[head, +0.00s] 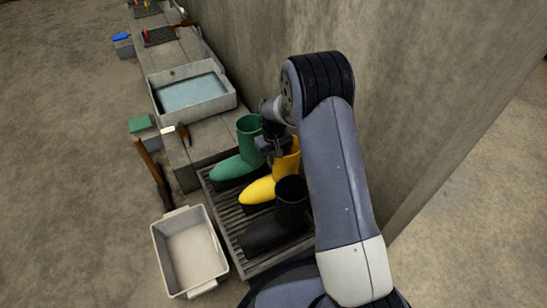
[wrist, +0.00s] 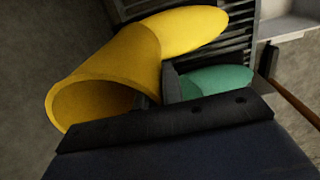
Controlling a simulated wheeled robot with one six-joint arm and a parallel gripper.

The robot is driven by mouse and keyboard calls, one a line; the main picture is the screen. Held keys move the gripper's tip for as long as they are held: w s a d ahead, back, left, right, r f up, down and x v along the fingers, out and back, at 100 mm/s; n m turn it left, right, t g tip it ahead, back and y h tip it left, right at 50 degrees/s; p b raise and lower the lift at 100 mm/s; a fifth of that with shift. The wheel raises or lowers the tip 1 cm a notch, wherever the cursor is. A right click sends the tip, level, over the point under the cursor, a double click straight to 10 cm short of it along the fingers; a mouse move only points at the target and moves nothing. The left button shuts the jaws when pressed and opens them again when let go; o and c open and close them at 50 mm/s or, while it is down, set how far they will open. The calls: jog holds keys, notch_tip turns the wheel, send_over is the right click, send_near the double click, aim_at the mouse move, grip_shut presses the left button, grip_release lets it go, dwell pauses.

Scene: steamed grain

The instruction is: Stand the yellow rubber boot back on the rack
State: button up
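The yellow rubber boot (head: 262,190) stands roughly upright on the slatted rack (head: 222,212), between the green boot (head: 238,153) and the black boot (head: 276,222). Its toe points left, and my arm hides part of its shaft. My gripper (head: 268,146) is at the upper part of the yellow shaft, on the green boot's side. In the wrist view the yellow boot (wrist: 128,65) has its open top toward the lower left, close to my gripper's dark body. A small grey finger part shows beside the shaft. Whether the fingers grip it is hidden.
A grey bin (head: 190,250) stands on the floor left of the rack. A long-handled tool (head: 150,165) leans near the bench end. A basin of water (head: 192,90) sits on the bench behind. A concrete wall (head: 420,80) rises at the right.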

jog(key=o, duration=0.4)
notch_tip(320, 180, up, 12)
jog(key=p, duration=0.4)
jog(key=shift+r, duration=0.15)
notch_tip(320, 180, down, 9)
jog(key=shift+b, duration=1.25)
jog(key=shift+r, duration=0.55)
